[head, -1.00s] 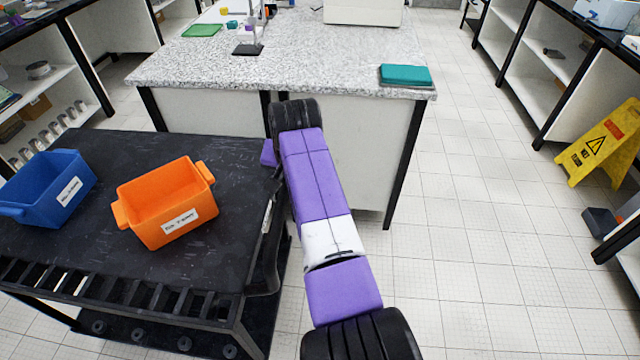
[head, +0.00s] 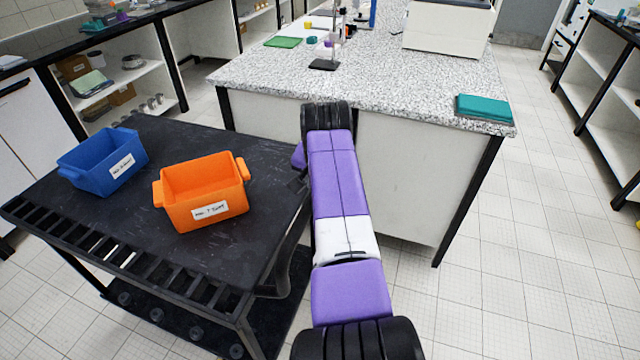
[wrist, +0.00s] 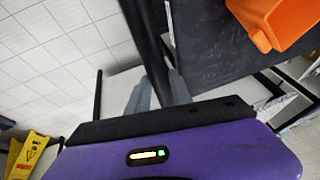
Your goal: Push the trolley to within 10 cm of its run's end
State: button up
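The trolley (head: 110,215) is black, with a flat top and a slotted near edge, and stands at the left in the head view. A blue bin (head: 100,165) and an orange bin (head: 203,195) with white labels stand on it. My purple arm reaches down along its right side, and my gripper is hidden there. In the wrist view my gripper's grey fingers (wrist: 160,95) lie on either side of a black bar (wrist: 153,55), which looks like the trolley's handle, and appear closed on it. The orange bin also shows at the upper right there.
A speckled bench (head: 400,95) stands just beyond the trolley and right of it, carrying a teal case (head: 485,108). Shelving lines the left wall. Clear tiled floor lies at the right. A yellow floor sign (wrist: 27,153) shows in the wrist view.

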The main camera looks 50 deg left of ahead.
jog(key=o, duration=0.4)
jog(key=shift+c, duration=0.2)
jog(key=v, duration=0.7)
jog(key=shift+d+r, duration=0.15)
jog(key=shift+r, duration=0.2)
jog(key=shift+s, duration=0.1)
